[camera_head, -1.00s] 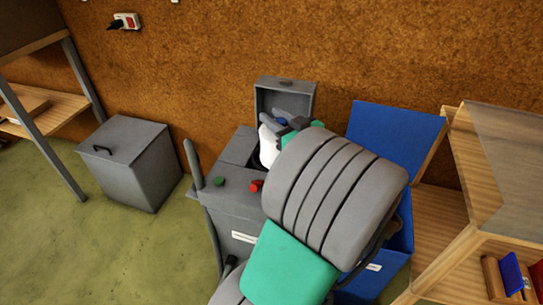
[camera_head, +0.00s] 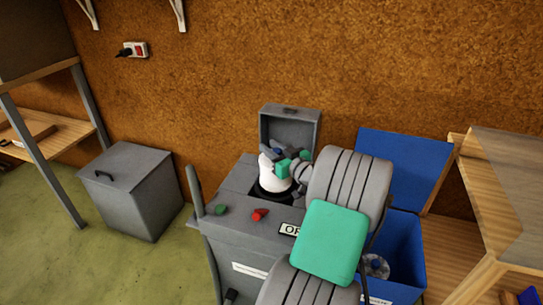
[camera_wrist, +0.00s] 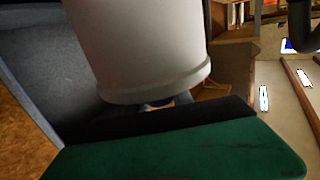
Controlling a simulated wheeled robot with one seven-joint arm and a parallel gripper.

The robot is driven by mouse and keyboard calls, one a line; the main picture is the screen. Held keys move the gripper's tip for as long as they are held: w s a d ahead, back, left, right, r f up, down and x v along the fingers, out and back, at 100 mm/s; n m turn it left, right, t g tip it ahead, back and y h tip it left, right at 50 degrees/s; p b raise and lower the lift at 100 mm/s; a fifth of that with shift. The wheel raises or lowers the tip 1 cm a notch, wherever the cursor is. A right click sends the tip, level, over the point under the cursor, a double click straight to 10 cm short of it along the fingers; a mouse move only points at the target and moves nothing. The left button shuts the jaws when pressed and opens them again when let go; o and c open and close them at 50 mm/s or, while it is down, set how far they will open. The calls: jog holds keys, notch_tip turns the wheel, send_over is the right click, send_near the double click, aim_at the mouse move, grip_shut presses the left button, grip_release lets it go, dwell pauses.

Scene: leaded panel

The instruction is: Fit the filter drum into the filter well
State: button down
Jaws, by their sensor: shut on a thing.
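The white filter drum (camera_head: 270,172) is at the opening on top of the grey machine. My gripper (camera_head: 279,155) is shut on the top of the drum. The dark round filter well (camera_head: 268,195) shows around and below the drum's lower part. The drum looks upright, but I cannot tell how deep it sits. In the wrist view the pale drum (camera_wrist: 140,50) fills the upper middle, its rimmed end above a dark finger edge and a green part of my gripper.
The machine's grey lid (camera_head: 290,128) stands open behind the well. Green (camera_head: 221,210) and red (camera_head: 260,215) buttons are on its top. A blue bin (camera_head: 402,240) with a raised lid stands at right, and a grey lidded box (camera_head: 130,190) at left.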

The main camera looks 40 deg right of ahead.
notch_tip(320, 180, down, 2)
jog(key=shift+s+a, duration=0.1)
jog(key=c, duration=1.4)
grip_release()
jog(key=shift+f, duration=0.15)
jog(key=shift+o, duration=1.4)
jog(key=s+a+r, duration=0.1)
jog(key=s, duration=1)
jog(key=shift+s+a+p, duration=0.3)
jog(key=shift+s+p, duration=0.1)
jog(key=shift+p, duration=0.05)
